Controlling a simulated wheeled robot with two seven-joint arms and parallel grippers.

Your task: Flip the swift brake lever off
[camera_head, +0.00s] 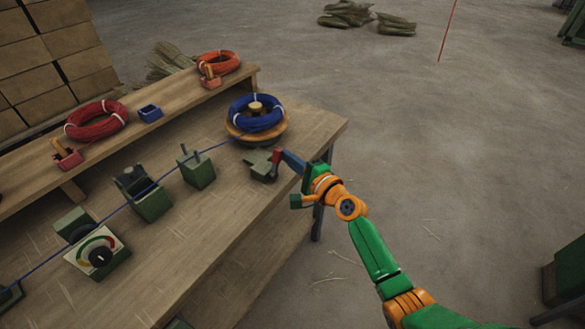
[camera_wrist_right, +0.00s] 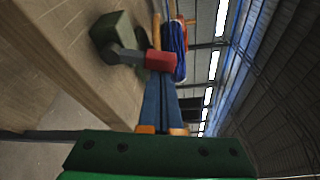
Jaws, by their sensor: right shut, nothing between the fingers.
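The swift (camera_head: 239,131) is a round wooden disc with a blue coil on it, at the table's right end. Its brake is a green block (camera_head: 258,170) with a lever ending in a red grip (camera_head: 276,155). In the right wrist view the block (camera_wrist_right: 112,36), the grey lever arm (camera_wrist_right: 128,53) and the red grip (camera_wrist_right: 160,64) show. My right gripper (camera_head: 284,155) is shut and empty, its blue-grey fingertips (camera_wrist_right: 162,80) right at the red grip. I cannot tell whether they touch it. My left gripper is out of view.
A blue strand runs from the coil (camera_head: 256,116) across the table past a green post block (camera_head: 198,170), another green device (camera_head: 150,198) and a dial box (camera_head: 97,252). Red coils (camera_head: 97,120) lie on the rear shelf. The floor right of the table is open.

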